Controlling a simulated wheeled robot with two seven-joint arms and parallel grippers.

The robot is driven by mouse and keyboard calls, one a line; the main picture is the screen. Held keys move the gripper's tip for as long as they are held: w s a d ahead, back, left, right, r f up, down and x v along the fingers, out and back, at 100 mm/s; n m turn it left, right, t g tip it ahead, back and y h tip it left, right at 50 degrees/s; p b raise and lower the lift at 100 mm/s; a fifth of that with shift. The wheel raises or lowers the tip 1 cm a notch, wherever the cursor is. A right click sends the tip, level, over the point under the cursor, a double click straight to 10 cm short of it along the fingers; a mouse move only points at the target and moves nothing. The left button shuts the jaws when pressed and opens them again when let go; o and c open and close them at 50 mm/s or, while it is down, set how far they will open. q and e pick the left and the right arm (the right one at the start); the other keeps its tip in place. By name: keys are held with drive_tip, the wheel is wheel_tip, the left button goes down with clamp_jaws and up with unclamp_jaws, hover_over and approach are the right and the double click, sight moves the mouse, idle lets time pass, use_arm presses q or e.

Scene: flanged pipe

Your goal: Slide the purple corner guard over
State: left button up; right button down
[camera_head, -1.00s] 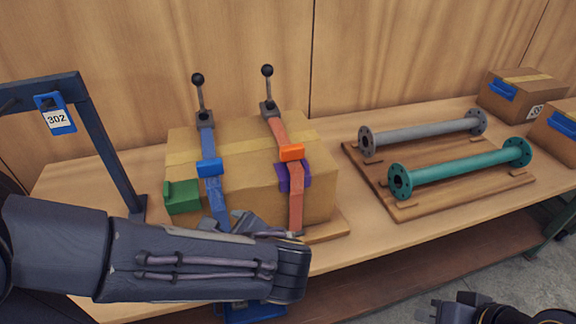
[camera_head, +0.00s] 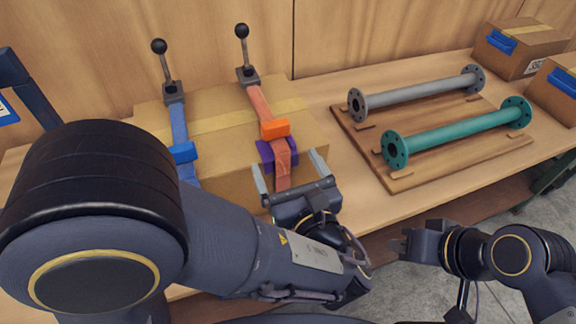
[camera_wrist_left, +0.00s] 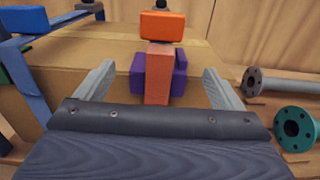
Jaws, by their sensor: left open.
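The purple corner guard (camera_head: 264,154) sits on the front top edge of a strapped cardboard box (camera_head: 226,184), behind the orange strap (camera_head: 283,166). An orange block (camera_head: 275,129) is on that strap just above the guard. In the left wrist view the guard (camera_wrist_left: 180,72) shows on both sides of the strap, between my fingers. My left gripper (camera_head: 291,178) is open in front of the box, its fingers on either side of the guard and strap; I cannot tell whether they touch. My right gripper (camera_head: 404,244) is low, off the table's front edge; its jaws are unclear.
A blue strap (camera_head: 180,126) with a blue block (camera_head: 184,152) crosses the box at left. Lever handles (camera_head: 242,52) rise behind. A wooden rack (camera_head: 407,180) to the right carries a grey pipe (camera_head: 418,92) and a green flanged pipe (camera_head: 455,130). More boxes (camera_head: 518,48) stand far right.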

sight(275, 141)
use_arm(q)
drive_tip(key=p+x, duration=0.1)
drive_tip(key=x, duration=0.6)
drive_tip(key=shift+w+a, duration=0.1)
drive_tip(key=shift+w, duration=0.15)
use_arm(e)
drive_tip(key=shift+r, duration=0.45)
use_arm(q)
drive_tip(key=c, duration=1.1)
drive_tip(key=shift+o, duration=0.2)
